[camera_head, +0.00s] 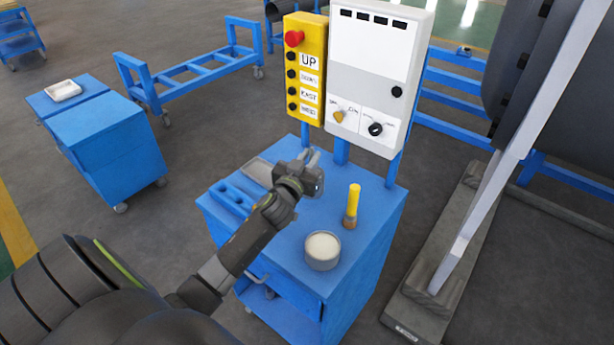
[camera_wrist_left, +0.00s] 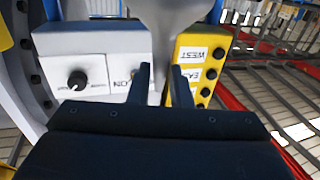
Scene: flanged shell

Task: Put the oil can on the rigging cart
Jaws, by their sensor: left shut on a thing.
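My left gripper (camera_head: 311,162) is over the top of the near blue cart (camera_head: 376,212), in front of the control boxes. It is shut on a smooth grey thing (camera_wrist_left: 172,22), which tapers toward the fingers in the left wrist view and is probably the oil can. The gripper and arm mostly hide it in the head view. A second blue cart (camera_head: 100,122) stands at the left. I cannot tell from looks which cart is the rigging cart. My right gripper is not in view.
Yellow (camera_head: 305,70) and white control boxes (camera_head: 375,70) rise behind. The left cart holds a white dish (camera_head: 63,90); its top is otherwise mostly clear.

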